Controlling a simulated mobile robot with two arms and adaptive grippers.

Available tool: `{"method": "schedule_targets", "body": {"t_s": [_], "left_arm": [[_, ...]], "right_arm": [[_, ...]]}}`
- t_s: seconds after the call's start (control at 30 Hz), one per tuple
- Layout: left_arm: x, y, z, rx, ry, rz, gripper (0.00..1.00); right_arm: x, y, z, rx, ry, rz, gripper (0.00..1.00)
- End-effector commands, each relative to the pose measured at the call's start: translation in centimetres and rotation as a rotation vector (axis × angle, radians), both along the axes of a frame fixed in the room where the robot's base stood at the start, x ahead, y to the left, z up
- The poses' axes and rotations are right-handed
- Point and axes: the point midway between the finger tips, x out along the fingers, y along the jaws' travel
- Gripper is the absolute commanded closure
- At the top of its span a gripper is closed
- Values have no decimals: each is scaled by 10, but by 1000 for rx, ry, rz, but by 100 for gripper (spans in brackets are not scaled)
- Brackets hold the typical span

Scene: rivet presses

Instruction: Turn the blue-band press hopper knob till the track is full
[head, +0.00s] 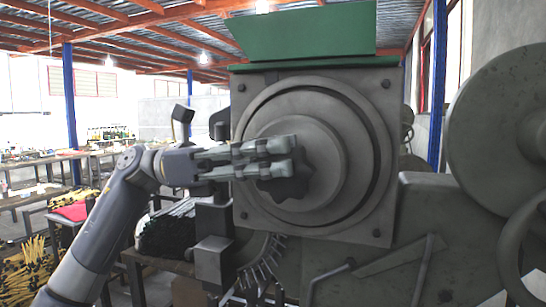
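The press hopper is a grey square housing (244,205) with a large round boss and a green top (310,35). A dark lobed hopper knob (303,172) sits at the centre of the boss. My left gripper (290,157) reaches in from the left, with its two fingers level across the knob and a narrow gap between them. The fingers hide part of the knob; whether they press on it I cannot tell. A curved track (262,266) with several thin pieces along it runs below the housing. No blue band shows. My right gripper is not in view.
A large grey wheel (497,125) and the press body (425,215) fill the right side. Tables with black and yellow items (25,272) stand at the left. Blue posts (71,115) rise behind. Open floor space lies farther back on the left.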

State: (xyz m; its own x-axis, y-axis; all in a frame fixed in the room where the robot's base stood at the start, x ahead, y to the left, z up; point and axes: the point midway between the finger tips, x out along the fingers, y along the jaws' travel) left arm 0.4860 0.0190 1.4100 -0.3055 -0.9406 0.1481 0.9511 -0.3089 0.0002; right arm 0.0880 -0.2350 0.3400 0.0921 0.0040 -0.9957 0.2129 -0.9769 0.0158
Motion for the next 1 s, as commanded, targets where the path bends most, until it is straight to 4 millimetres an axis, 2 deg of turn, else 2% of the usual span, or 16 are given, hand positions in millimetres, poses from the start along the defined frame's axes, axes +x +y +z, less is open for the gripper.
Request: {"method": "schedule_targets", "body": {"t_s": [0.33, 0.47, 0.57, 0.9, 1.0], "left_arm": [[0, 0, 0, 0, 0, 1, 73], [3, 7, -1, 0, 1, 2, 73], [8, 21, -3, 0, 1, 5, 73], [29, 87, -13, -1, 3, 4, 73], [34, 100, -15, -2, 1, 3, 73]], "right_arm": [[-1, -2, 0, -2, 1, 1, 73], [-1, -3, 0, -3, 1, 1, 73], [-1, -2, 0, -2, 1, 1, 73], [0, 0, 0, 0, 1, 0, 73], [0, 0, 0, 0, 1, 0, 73]]}}
